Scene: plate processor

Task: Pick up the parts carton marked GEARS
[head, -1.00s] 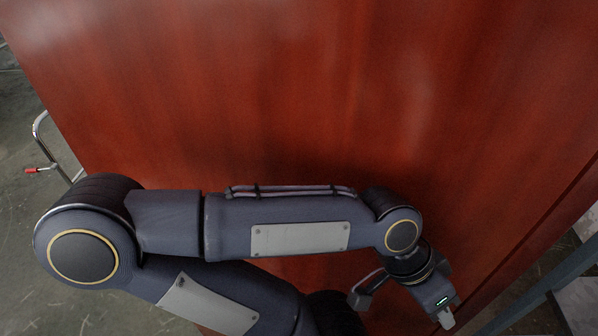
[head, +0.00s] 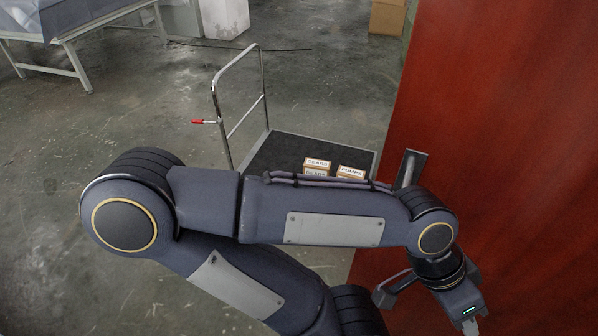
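Two small cartons stand on the dark deck of a platform trolley (head: 270,157). The left carton (head: 317,163) is brown with a white label reading GEARS on its top, and a label on its front seems to read the same. The right carton (head: 351,171) has a label that I cannot read surely; it may be PUMPS. My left arm crosses in front and hides the lower parts of both. My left gripper (head: 470,326) is at the bottom right, well apart from the cartons, cut by the picture edge; its opening is unclear. My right gripper is not in view.
A large red panel (head: 510,140) fills the right side, with a dark plate (head: 410,169) at its left edge. The trolley has a metal push handle (head: 214,85) with a red grip. A table (head: 60,45) and a brown box (head: 387,16) stand farther back. Floor at left is clear.

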